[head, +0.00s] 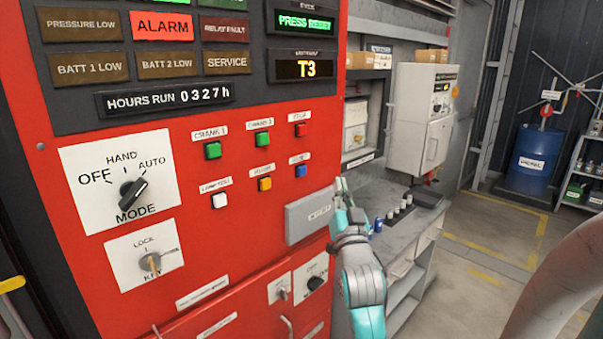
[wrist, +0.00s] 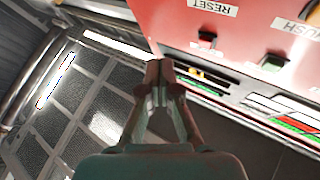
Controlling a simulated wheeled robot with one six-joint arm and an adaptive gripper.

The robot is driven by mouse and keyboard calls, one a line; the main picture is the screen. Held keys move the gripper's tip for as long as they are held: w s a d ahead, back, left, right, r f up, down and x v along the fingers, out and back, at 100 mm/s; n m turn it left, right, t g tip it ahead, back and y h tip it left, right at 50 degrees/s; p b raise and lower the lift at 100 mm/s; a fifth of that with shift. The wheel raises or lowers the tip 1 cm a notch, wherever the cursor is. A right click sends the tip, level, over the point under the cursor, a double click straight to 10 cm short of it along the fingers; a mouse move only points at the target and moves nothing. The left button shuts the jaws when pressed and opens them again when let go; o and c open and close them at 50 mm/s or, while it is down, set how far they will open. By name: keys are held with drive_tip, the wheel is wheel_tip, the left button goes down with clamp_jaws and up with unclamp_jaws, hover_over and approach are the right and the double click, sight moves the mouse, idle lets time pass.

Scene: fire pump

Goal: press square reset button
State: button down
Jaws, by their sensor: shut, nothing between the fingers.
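The square blue button (head: 301,171) is at the right end of the lower button row on the red panel (head: 250,200). Its small label is blurred in the head view. The wrist view shows a RESET label (wrist: 213,8) upside down at the top edge; the button belonging to it is outside that view. My gripper (head: 341,186) is shut and empty, to the right of and slightly below the blue button, near the panel's right edge. In the wrist view my gripper (wrist: 159,70) points towards the panel's edge, apart from any button.
A red button (head: 300,130) sits above the blue one, and a yellow button (head: 264,184) sits to its left. A grey box (head: 309,218) protrudes below them, close to my gripper. A workbench (head: 405,245) stands right of the panel, with open floor beyond.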

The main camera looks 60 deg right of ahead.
drive_tip(key=shift+w, duration=0.1)
approach(307, 166)
drive_tip(key=shift+s+r+x, duration=0.1)
drive_tip(key=shift+s+x, duration=0.05)
drive_tip(key=shift+x, duration=0.8)
drive_tip(key=shift+s+r+x, duration=0.1)
drive_tip(key=shift+s+x, duration=0.05)
drive_tip(key=shift+x, duration=0.75)
drive_tip(key=shift+s+r+x, duration=0.1)
drive_tip(key=shift+s+x, duration=0.05)
drive_tip(key=shift+x, duration=0.8)
drive_tip(key=shift+d, duration=0.15)
drive_tip(key=shift+w+d, duration=0.1)
drive_tip(key=shift+w, duration=0.25)
drive_tip(key=shift+w+d, duration=0.15)
drive_tip(key=shift+w, duration=0.35)
drive_tip(key=shift+s, duration=0.1)
drive_tip(key=shift+s+a, duration=0.25)
drive_tip(key=shift+s, duration=0.6)
drive_tip(key=shift+s, duration=0.1)
drive_tip(key=shift+s+a, duration=0.2)
drive_tip(key=shift+s, duration=0.55)
drive_tip(key=shift+s+a, duration=0.2)
drive_tip(key=shift+s, duration=0.55)
drive_tip(key=shift+s+a, duration=0.2)
drive_tip(key=shift+s, duration=0.6)
